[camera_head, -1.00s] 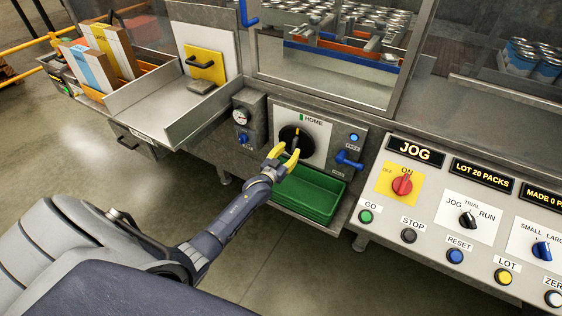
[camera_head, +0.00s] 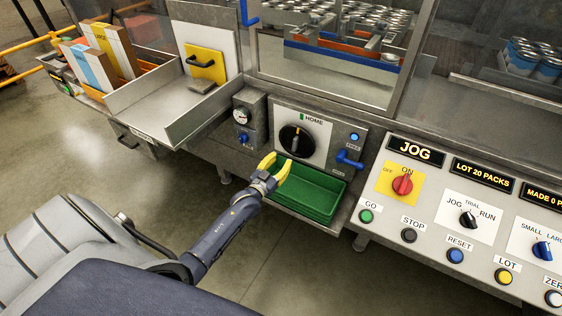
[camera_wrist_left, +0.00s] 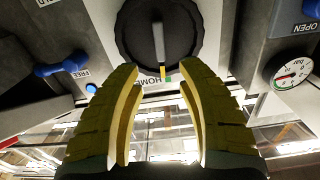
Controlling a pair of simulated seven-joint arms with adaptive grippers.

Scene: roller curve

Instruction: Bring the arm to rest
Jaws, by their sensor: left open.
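My left gripper (camera_head: 275,168) has yellow fingers and is open and empty. It is in front of the machine, below and left of the black HOME knob (camera_head: 296,140), apart from it. In the left wrist view the spread fingers (camera_wrist_left: 160,95) show with the knob (camera_wrist_left: 158,35) beyond them. The knob's pointer is near the HOME label, by a green mark. My right gripper is not in any view.
A green tray (camera_head: 335,196) sits below the knob, close to the gripper. A blue handle (camera_head: 348,159) and a gauge box (camera_head: 242,116) flank the knob plate. A button panel (camera_head: 425,215) stands at the right. Open floor lies below the left arm.

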